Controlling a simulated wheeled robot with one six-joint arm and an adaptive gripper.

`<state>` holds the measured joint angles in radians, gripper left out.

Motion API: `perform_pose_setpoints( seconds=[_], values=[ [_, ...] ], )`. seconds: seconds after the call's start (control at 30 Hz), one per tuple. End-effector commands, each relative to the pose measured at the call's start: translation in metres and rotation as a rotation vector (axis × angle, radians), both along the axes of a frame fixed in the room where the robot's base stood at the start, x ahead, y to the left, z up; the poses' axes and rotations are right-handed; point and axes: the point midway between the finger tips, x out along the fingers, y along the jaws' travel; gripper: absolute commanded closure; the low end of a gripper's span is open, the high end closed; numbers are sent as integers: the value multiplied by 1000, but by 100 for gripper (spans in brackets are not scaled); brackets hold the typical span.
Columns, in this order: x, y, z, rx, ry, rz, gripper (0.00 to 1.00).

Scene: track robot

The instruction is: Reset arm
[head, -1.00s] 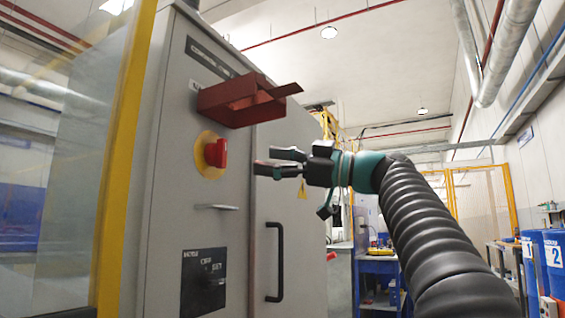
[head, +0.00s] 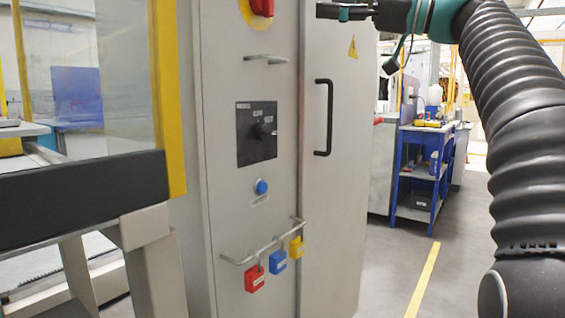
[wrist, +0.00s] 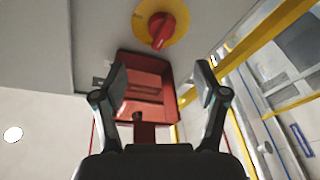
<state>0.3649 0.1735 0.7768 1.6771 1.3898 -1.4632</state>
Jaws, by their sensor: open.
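My gripper (wrist: 160,98) is open and empty in the wrist view. Its two fingers are apart, with a red box-like cover (wrist: 146,92) showing between and beyond them. A red rotary switch (wrist: 161,29) on a yellow disc is above the cover in that view. In the head view my gripper (head: 330,11) is at the top edge, in front of the grey cabinet (head: 225,170), right of the red switch (head: 262,6), which is partly cut off. My dark ribbed arm comes down along the right side.
The cabinet has a black selector panel (head: 257,134), a blue button (head: 261,187), a black door handle (head: 323,117) and a rail with red (head: 254,279), blue (head: 277,262) and yellow (head: 297,246) padlocks. A blue workbench (head: 421,170) stands behind. Open floor lies at right.

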Motion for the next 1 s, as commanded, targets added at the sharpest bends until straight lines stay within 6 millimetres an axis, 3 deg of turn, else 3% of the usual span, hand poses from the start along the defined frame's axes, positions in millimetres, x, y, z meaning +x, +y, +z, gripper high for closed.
perform_pose_setpoints(
  seconds=[0.1,0.27,0.4,0.5,0.63,0.77,1.0],
  values=[
    [19,-8,-13,45,163,-43,28],
    [70,-33,-76,112,487,-162,28],
    [97,-54,-151,167,791,-311,28],
    [99,-64,-211,195,1002,-438,28],
    [81,-70,-283,208,1218,-599,28],
    [46,-74,-349,194,1380,-758,28],
    [-44,-76,-456,98,1545,-1026,28]
  ],
)
